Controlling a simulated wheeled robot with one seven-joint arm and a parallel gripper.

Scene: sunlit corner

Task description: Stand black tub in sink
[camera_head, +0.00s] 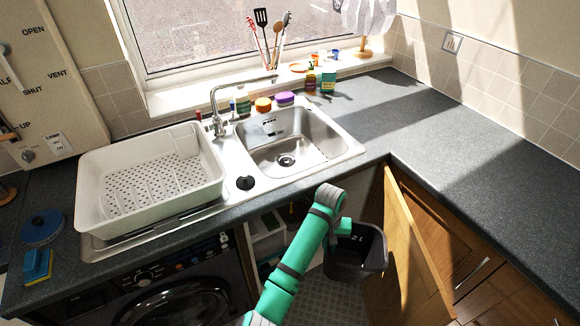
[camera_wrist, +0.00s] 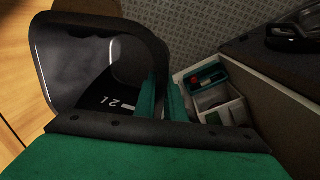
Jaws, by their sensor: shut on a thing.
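The black tub (camera_head: 357,262) hangs in front of the counter, below its edge, beside the open cupboard door. It has a "2L" mark and fills the left of the wrist view (camera_wrist: 75,65). My gripper (camera_head: 342,228) is shut on the tub's wall at its rim; the green fingers also show in the wrist view (camera_wrist: 160,88), one on each side of that wall. The steel sink (camera_head: 312,137) is set into the counter, behind and to the left of the tub. Its basin looks empty, with a drain at the bottom.
A white dish rack (camera_head: 88,190) stands on the drainer left of the sink. A tap (camera_head: 218,110) rises at the sink's back left. Bottles and an orange-topped jar (camera_head: 263,104) stand behind. The open wooden door (camera_head: 412,250) is right of the tub. The right counter (camera_head: 450,135) is clear.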

